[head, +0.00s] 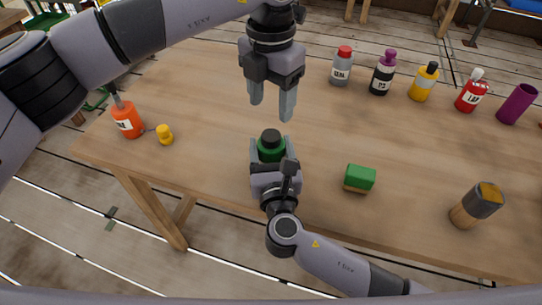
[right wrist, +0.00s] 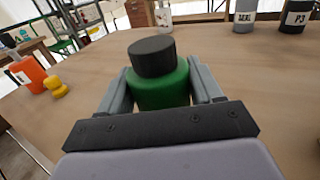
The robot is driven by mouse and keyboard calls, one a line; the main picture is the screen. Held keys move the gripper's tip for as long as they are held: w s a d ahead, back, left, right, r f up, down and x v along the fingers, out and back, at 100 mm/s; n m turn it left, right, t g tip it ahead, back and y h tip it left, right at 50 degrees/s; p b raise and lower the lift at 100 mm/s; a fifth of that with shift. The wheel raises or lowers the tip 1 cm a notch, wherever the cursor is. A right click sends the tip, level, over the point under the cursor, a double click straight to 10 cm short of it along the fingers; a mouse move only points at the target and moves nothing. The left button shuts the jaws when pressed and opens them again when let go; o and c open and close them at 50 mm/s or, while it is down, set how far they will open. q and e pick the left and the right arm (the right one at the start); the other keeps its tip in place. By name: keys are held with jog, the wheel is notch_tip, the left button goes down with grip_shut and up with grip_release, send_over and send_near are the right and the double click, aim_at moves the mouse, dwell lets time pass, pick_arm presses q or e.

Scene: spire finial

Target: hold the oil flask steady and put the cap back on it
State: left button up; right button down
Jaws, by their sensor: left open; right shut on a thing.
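The green flask (head: 271,149) stands upright on the wooden table, its label hidden. My right gripper (right wrist: 160,88) is shut around its body, one finger on each side. The black cap (head: 270,136) sits on top of the flask; in the right wrist view the cap (right wrist: 152,57) rests over the neck and looks slightly tilted. I cannot tell whether it is threaded on. My left gripper (head: 272,108) is open and empty, pointing down above and a little behind the flask, apart from the cap.
An orange bottle (head: 127,120) and a small yellow piece (head: 165,134) stand at the left. A green-topped block (head: 359,179) and a dark-and-tan cylinder (head: 476,206) are at the right. Several bottles, including a grey one (head: 341,69), line the back right. The table (head: 200,95) behind the flask is clear.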

aim_at(271, 135)
pick_arm(q)
jog(key=shift+f, duration=0.15)
jog(key=shift+f, duration=3.9)
jog(key=c, duration=1.1)
jog(key=o, duration=1.3)
jog(key=shift+r, duration=0.1)
notch_tip(271, 135, up, 12)
jog(key=shift+f, duration=0.1)
pick_arm(e)
jog(key=shift+c, duration=0.5)
grip_release()
